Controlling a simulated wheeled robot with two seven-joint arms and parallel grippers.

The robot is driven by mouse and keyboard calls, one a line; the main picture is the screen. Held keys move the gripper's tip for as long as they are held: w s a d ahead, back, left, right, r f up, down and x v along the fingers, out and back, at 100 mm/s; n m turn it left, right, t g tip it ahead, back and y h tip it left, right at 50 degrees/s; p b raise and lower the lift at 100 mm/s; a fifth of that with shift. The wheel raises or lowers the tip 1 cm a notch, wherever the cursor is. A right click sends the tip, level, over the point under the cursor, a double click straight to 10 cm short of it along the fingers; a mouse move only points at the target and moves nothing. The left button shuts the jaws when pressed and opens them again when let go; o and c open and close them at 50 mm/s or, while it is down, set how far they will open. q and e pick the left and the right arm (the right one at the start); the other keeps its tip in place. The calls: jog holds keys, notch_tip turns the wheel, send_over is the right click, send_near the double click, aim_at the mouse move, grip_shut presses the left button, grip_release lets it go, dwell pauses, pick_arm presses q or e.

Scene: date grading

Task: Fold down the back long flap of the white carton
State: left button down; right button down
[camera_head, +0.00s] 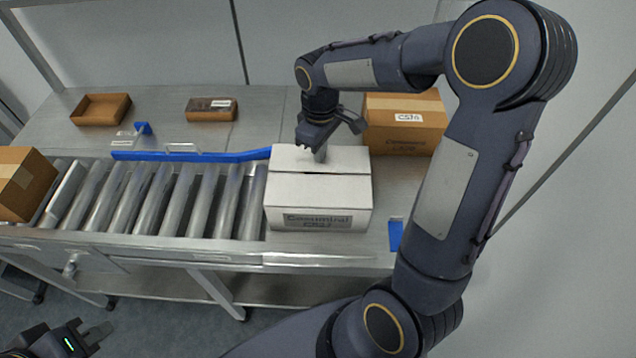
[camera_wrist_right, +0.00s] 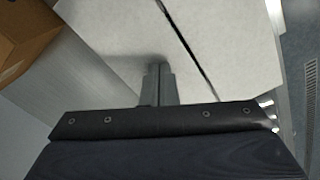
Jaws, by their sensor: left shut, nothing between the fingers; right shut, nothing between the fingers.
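The white carton (camera_head: 290,192) stands on the table at the right end of the rollers. Its back long flap (camera_head: 290,157) lies down, nearly flat, and meets the front flap along a narrow dark slit. The flaps and slit also show in the right wrist view (camera_wrist_right: 235,35). My right gripper (camera_head: 320,158) is shut and points down at the back flap. In the right wrist view its fingertips (camera_wrist_right: 160,68) are at the flap's surface, beside the slit; they appear to touch it. My left gripper (camera_head: 98,335) is shut and empty, low at the left, away from the carton.
A brown carton (camera_head: 405,125) stands behind the white one at the right. Another brown box (camera_head: 22,185) sits at the left on the rollers (camera_head: 150,200). A blue guide rail (camera_head: 190,157) runs behind the rollers. An open tray (camera_head: 102,110) and a small box (camera_head: 211,110) lie at the back.

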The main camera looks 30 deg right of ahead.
jog(key=shift+f, duration=0.1)
notch_tip(320, 180, up, 11)
jog(key=p, duration=0.9)
